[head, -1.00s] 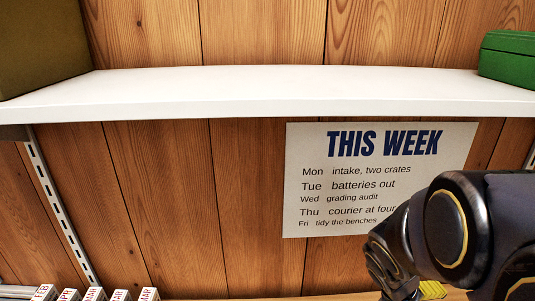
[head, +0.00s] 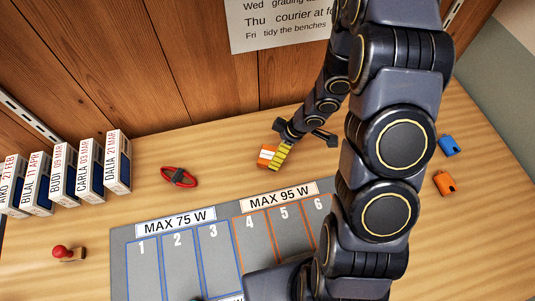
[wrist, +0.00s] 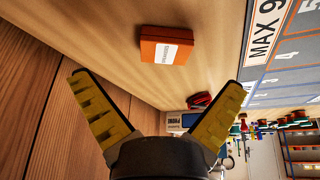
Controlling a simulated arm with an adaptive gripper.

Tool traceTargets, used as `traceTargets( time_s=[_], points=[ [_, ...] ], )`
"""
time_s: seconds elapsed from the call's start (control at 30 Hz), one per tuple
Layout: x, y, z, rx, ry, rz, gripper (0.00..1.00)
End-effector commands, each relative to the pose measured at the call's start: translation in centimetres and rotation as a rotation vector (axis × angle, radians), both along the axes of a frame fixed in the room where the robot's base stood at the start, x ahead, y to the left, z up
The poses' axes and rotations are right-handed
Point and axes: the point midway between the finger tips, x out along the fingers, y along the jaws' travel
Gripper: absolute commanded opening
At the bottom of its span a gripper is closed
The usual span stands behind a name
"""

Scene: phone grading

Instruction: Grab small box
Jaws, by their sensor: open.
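A small orange box (head: 267,157) with a white label lies on the wooden bench near the back wall. In the wrist view the same orange box (wrist: 167,45) sits ahead of the fingertips, a little right of centre, apart from both fingers. My gripper (head: 285,152) is right beside it in the head view, with a yellow-padded finger partly overlapping it. In the wrist view my gripper (wrist: 160,86) is wide open, with nothing between its yellow pads.
A grey mat (head: 122,262) with numbered slots lies in front. A red looped item (head: 179,177) lies left of the box, and several upright named boxes (head: 90,170) stand farther left. A red stamp (head: 62,252), a blue tag (head: 449,145) and an orange tag (head: 444,183) are farther out.

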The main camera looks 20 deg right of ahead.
Motion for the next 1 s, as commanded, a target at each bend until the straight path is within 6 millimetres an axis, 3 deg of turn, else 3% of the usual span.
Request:
traceTargets(
  time_s=[0.23, 0.6, 0.9, 0.97, 1.0],
  points=[
    [0.1, 0.6, -1.2, -0.003, 0.003, -0.002, 1.0],
    [0.5, 2.3, -4.7, -0.006, 0.003, 0.0, 1.0],
    [0.6, 2.4, -5.0, -0.005, 0.003, -0.001, 1.0],
    [0.6, 2.4, -5.0, -0.005, 0.003, -0.001, 0.79],
    [0.6, 2.4, -5.0, -0.005, 0.003, -0.001, 0.62]
  ],
)
